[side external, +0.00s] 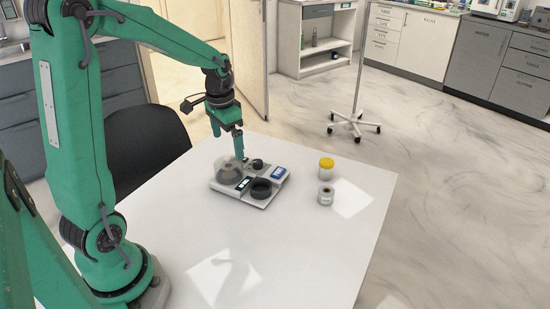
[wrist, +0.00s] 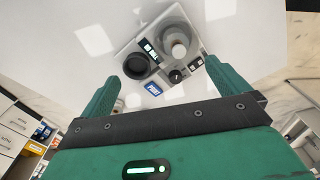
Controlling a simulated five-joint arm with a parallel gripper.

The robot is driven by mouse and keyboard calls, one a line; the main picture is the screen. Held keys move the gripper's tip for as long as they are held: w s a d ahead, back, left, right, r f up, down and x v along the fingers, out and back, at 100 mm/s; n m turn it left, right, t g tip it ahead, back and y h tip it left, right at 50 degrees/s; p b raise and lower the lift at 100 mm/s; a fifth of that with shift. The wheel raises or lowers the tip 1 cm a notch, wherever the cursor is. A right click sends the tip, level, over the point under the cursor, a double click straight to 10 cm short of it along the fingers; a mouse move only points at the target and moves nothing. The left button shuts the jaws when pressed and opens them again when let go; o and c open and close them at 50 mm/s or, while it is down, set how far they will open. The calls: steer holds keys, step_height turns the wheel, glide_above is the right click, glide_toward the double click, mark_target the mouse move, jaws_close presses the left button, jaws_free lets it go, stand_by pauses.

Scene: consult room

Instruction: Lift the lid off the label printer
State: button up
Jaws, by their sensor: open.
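The label printer (side external: 225,189) is a pale, flat device on the white table, with a small display, a black knob, a black round cup and a blue label on top. A clear, round domed cover, which looks like its lid (side external: 228,168), sits on its left part. In the wrist view the lid (wrist: 179,42) is at the upper middle, with a pale round piece at its centre. My gripper (side external: 229,147) is open and points down above the printer, close to the lid. In the wrist view its two fingers (wrist: 164,74) are wide apart with nothing held between them.
A yellow-capped jar (side external: 326,169) and a white roll (side external: 325,197) stand right of the printer, apart from it. The front of the white table (side external: 290,255) is clear. A black chair (side external: 150,140) is behind the table's left edge. A wheeled stand (side external: 353,123) is on the floor beyond.

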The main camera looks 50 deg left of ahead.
mark_target(227, 161)
steer(key=shift+g, duration=0.4)
steer(key=a+f, duration=0.1)
steer(key=f, duration=0.1)
steer(key=w+a+f, duration=0.1)
steer(key=a+f, duration=0.1)
steer(key=shift+a, duration=0.3)
steer(key=shift+f, duration=1.25)
steer(key=shift+f, duration=0.1)
steer(key=shift+w+d+f, duration=0.1)
steer(key=shift+f, duration=2.4)
steer(key=shift+c, duration=0.2)
steer(key=c, duration=1)
